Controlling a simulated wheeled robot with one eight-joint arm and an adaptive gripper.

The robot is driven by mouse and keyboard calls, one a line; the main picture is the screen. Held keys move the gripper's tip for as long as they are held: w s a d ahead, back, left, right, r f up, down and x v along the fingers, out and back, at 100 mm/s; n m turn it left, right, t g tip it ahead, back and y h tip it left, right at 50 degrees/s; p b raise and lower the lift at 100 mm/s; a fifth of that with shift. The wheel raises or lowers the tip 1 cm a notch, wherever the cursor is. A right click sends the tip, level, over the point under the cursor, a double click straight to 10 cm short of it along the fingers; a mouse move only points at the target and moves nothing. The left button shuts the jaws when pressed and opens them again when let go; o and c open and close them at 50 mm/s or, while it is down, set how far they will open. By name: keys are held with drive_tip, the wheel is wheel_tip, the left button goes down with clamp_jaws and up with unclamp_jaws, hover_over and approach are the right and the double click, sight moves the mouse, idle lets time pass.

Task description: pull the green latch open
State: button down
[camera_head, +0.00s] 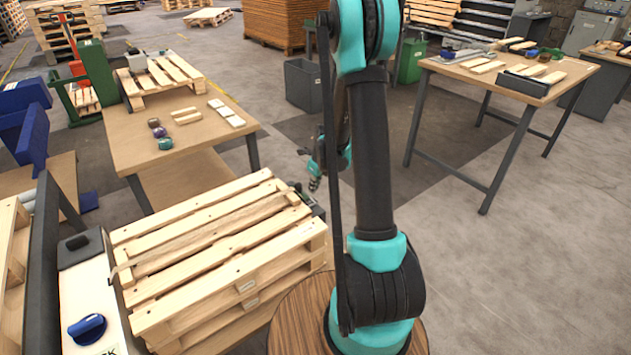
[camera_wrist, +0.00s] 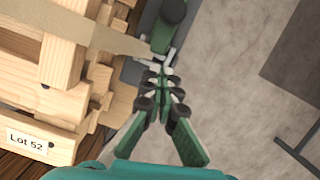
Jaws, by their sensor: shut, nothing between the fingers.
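The green latch (camera_wrist: 163,39) shows at the top centre of the wrist view, with a round black knob (camera_wrist: 173,12) at its upper end and a pale metal bracket at its lower end. A beige strap (camera_wrist: 98,33) runs from the wooden pallet (camera_wrist: 62,62) toward the latch. My gripper (camera_wrist: 163,84) is shut and empty, its tips close to the bracket below the latch. I cannot tell whether they touch it. In the head view my gripper (camera_head: 315,184) is beside the right far corner of the pallet stack (camera_head: 215,240); the latch there is too small to make out.
A label reading "Lot 52" (camera_wrist: 27,142) is on the pallet. A white box with a blue knob (camera_head: 87,328) stands left of the stack. A worktable (camera_head: 135,135) stands behind the stack, another (camera_head: 510,80) at the right. The floor right of the latch is clear.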

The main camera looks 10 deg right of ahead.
sight(303, 194)
drive_tip(key=x, duration=0.2)
drive_tip(key=shift+w+f, duration=0.15)
drive_tip(key=shift+f, duration=0.15)
drive_tip(key=shift+w+a+r, duration=0.15)
drive_tip(key=shift+w+a, duration=0.65)
drive_tip(key=shift+w, duration=0.2)
drive_tip(key=shift+w+a, duration=0.35)
drive_tip(key=shift+w, duration=0.2)
drive_tip(key=shift+w+a, duration=0.35)
drive_tip(key=shift+w, duration=0.5)
drive_tip(key=shift+w+a, duration=0.4)
drive_tip(key=shift+w, duration=0.45)
drive_tip(key=shift+w+a, duration=0.35)
drive_tip(key=shift+w, duration=0.5)
